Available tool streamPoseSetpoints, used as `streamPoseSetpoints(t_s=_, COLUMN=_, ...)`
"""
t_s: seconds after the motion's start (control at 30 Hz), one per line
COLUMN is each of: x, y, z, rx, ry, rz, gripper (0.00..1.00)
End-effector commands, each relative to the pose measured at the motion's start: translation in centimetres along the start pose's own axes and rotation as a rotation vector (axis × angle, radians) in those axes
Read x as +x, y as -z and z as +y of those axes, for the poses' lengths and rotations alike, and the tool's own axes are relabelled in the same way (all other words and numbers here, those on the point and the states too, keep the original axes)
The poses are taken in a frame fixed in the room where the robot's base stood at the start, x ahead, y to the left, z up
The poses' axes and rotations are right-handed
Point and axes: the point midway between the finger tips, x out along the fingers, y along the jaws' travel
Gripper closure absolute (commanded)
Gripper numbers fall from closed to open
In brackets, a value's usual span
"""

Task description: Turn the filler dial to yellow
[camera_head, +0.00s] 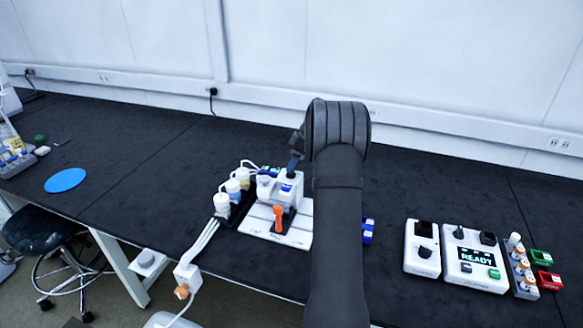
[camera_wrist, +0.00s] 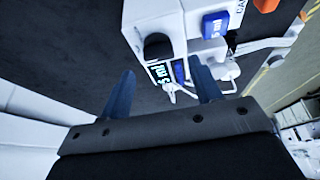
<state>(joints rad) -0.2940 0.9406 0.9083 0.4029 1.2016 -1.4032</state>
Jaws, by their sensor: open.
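The filler (camera_head: 287,187) is a white machine with an orange lever (camera_head: 278,218), on a pale base plate left of my arm. No yellow mark on the dial can be made out. My gripper (camera_wrist: 162,88) is open and empty, its two dark blue fingers apart, with the knob beyond them. In the head view my gripper (camera_head: 294,160) is just above the filler, partly hidden by my arm.
Bottles (camera_head: 232,188) with tubes stand in a dark rack left of the filler. At right are a white box with a black knob (camera_head: 424,250), a "READY" unit (camera_head: 476,259), a vial rack (camera_head: 521,268) and green and red blocks. The bench's left middle is mostly clear.

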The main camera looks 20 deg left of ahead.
Motion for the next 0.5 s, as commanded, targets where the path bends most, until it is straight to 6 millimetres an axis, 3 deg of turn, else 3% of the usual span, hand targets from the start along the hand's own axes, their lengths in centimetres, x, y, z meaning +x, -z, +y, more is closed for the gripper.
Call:
streamPoseSetpoints(t_s=0.2, x=2.8, y=0.0, z=0.0, rx=0.001, ry=0.000, rz=0.000, gripper=0.42)
streamPoseSetpoints(t_s=0.5, x=3.4, y=0.0, z=0.0, rx=0.000, ry=-0.001, rz=0.000, gripper=0.42)
